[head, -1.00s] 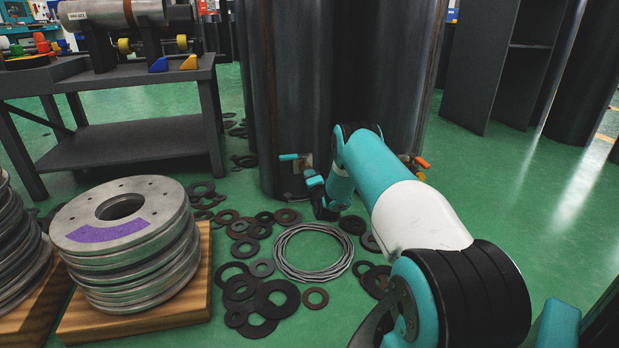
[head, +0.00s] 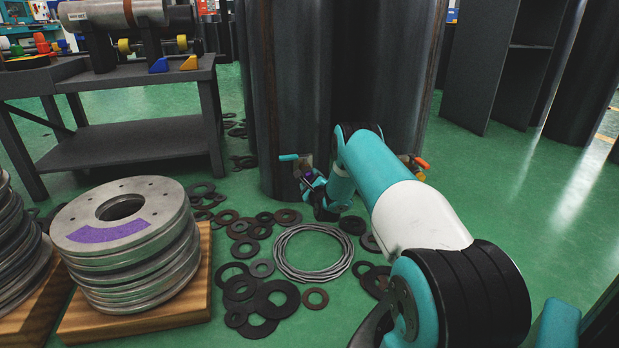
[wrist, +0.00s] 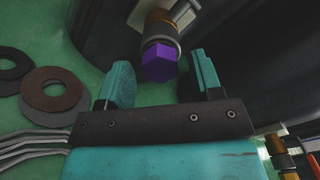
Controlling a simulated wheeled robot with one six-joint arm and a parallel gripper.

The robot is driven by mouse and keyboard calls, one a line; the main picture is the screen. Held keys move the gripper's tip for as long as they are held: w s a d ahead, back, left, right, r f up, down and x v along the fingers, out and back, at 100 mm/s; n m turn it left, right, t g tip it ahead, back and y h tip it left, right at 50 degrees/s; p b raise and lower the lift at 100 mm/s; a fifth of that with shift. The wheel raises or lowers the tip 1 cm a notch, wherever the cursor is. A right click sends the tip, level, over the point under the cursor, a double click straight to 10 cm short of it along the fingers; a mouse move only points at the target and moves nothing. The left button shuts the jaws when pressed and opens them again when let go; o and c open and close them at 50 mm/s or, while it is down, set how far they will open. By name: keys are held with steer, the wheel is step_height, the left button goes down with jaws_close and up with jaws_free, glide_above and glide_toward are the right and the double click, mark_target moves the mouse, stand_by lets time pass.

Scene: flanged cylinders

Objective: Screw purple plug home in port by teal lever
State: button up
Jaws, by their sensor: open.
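The purple plug (wrist: 159,63) is a six-sided head at the end of a brass-coloured port (wrist: 160,27) with a grey collar, in the wrist view. My gripper (wrist: 160,78) is open, one teal finger to each side of the plug's head. I cannot tell whether either finger touches it, nor how deep the plug sits. In the head view the teal lever (head: 289,157) sticks out to the left low on the dark cylinder, just above my gripper (head: 311,181). A small purple patch shows by my gripper there.
The large dark cylinder (head: 330,80) stands close behind the port. An orange-handled valve (head: 420,162) sits on its right side. Loose dark rings (head: 267,300) and a wire coil (head: 313,252) lie on the green floor below. A flange stack (head: 125,240) stands at left.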

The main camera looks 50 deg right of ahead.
steer(key=shift+p+v, duration=0.55)
steer(key=shift+v, duration=0.2)
steer(key=p+v, duration=0.1)
steer(key=v, duration=0.3)
steer(key=shift+s, duration=0.1)
